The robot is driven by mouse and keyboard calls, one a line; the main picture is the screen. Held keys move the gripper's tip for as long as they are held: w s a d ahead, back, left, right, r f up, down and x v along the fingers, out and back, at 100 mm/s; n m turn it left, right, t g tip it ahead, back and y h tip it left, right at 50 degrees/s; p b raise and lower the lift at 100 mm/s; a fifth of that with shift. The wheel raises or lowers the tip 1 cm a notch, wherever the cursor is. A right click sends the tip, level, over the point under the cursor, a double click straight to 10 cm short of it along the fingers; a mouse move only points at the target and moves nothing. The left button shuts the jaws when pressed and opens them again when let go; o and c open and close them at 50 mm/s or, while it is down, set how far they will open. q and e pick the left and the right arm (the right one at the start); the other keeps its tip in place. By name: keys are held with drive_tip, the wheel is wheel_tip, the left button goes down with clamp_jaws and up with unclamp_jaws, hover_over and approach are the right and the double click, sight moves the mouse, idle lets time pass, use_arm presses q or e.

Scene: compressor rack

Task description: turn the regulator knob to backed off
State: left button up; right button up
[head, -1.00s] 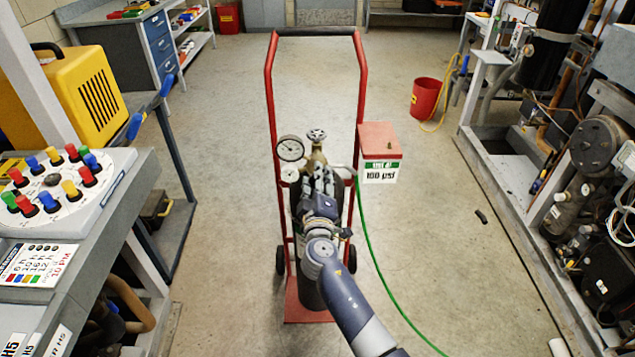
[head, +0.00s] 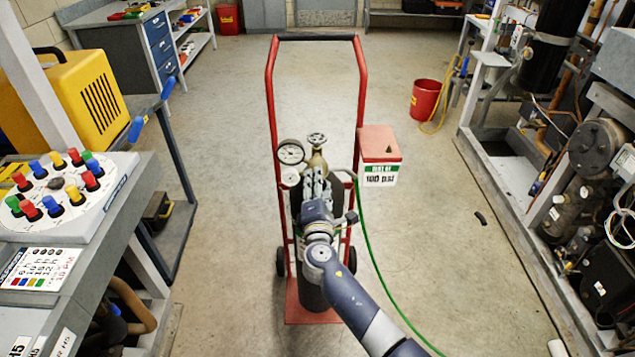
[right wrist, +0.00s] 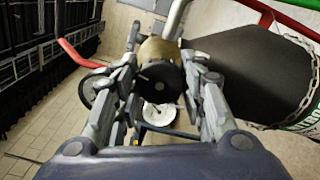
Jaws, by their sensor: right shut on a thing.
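The regulator knob (right wrist: 160,82) is black and round, on a brass body (right wrist: 158,50) in the right wrist view. My right gripper (right wrist: 160,98) has its fingers on either side of the knob and is shut on it. In the head view my right gripper (head: 316,188) is at the regulator, in front of the gas cylinder (head: 312,290), and hides the knob. A large round gauge (head: 291,152) and a smaller gauge (head: 290,176) sit to its left. My left gripper is not in view.
A red hand truck (head: 361,85) carries the cylinder. A red box with a 100 psi sign (head: 380,178) stands to the right. A green hose (head: 372,255) runs down to the floor. Benches stand left, compressor machinery right. Open floor lies between.

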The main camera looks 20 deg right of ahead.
drive_tip(key=shift+r+n+p, duration=0.15)
drive_tip(key=shift+n+p, duration=0.15)
drive_tip(key=shift+n, duration=0.8)
drive_tip(key=o, duration=1.1)
drive_tip(key=shift+w, duration=0.1)
drive_tip(key=v, duration=1.2)
